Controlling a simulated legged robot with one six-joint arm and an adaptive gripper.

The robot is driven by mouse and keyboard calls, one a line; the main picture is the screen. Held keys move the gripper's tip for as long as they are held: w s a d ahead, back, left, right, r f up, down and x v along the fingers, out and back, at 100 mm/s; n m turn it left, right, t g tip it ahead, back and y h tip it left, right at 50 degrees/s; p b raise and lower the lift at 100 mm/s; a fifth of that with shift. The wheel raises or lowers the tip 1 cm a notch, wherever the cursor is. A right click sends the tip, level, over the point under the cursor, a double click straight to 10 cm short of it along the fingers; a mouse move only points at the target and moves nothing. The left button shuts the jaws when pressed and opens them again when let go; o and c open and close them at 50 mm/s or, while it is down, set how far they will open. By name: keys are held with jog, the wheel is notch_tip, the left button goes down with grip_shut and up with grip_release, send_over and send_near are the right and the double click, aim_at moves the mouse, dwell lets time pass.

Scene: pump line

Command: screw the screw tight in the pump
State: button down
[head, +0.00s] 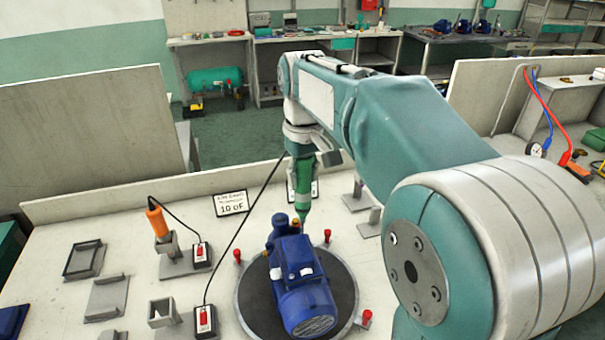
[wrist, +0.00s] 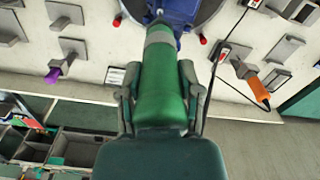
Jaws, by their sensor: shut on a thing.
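The blue pump (head: 304,290) lies on a round dark turntable (head: 256,313) on the bench. My gripper (wrist: 159,75) is shut around a green powered screwdriver (wrist: 157,95), with one finger on each side of its body. In the head view the screwdriver (head: 302,190) hangs upright with its narrow tip down at the far end of the pump. A small orange-yellow spot (head: 296,222) shows there beside the tip; I cannot tell whether it is the screw, nor whether the tip touches it.
Red pegs (head: 327,236) stand around the turntable. An orange screwdriver (head: 157,220) stands in a holder at left, near switch boxes (head: 205,320) and empty grey fixtures (head: 107,298). A black cable crosses the bench. Low panels (head: 95,135) border the bench.

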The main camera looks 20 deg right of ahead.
dwell(0.8)
jog(key=shift+r, duration=3)
jog(key=shift+f, duration=0.1)
